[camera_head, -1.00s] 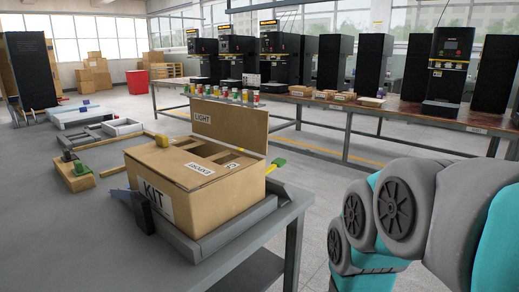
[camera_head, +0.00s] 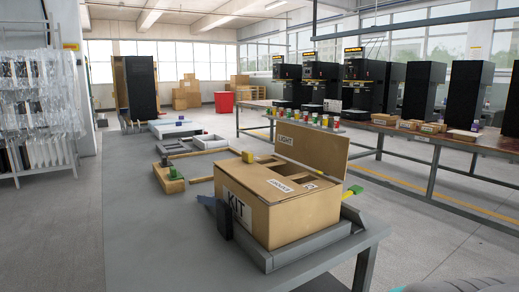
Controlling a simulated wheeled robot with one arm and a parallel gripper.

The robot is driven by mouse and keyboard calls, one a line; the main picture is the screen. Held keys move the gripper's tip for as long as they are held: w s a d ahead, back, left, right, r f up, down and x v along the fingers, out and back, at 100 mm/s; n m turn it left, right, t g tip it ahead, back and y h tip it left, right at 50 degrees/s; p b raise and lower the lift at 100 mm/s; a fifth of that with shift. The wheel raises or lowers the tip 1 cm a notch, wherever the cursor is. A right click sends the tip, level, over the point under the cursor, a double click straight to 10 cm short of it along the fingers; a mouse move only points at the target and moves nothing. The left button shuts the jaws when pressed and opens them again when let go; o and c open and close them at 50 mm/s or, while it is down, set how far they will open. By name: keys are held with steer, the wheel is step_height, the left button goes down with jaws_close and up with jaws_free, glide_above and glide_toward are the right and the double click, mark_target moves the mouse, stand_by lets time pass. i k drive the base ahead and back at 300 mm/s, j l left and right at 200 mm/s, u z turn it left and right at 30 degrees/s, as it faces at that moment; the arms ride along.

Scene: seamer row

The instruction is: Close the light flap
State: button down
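A brown cardboard carton (camera_head: 300,217) with a KIT label stands on the near table. Its light flap (camera_head: 318,149), marked LIGHT, stands up, leaning slightly back along the carton's far side. A lower flap (camera_head: 262,182) with a small white label lies folded in over the top. Dark gaps beside it show part of the inside. My gripper is not in view; only a sliver of my arm shows at the bottom right corner.
A grey fixture (camera_head: 300,258) borders the carton's base, with a dark clamp-like piece (camera_head: 222,217) at its left and a yellow-green handle (camera_head: 352,192) at right. The table's left side (camera_head: 150,235) is clear. A long bench (camera_head: 430,137) with machines stands behind.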

mark_target(327, 152)
steer(key=i+l+u, duration=0.15)
steer(key=l+u, duration=0.15)
steer(key=u, duration=0.15)
steer(key=i+l+u, duration=0.1)
steer(key=l+u, duration=0.25)
steer(key=u, duration=0.15)
steer(key=l+u, duration=0.75)
steer(key=u, duration=0.2)
steer(key=k+l, duration=0.1)
steer(key=l, duration=0.4)
steer(key=l+u, duration=0.1)
steer(key=l, duration=0.35)
steer(key=k+l, duration=0.2)
steer(key=l, duration=0.3)
steer(key=k+l+u, duration=0.1)
steer(key=l, duration=0.4)
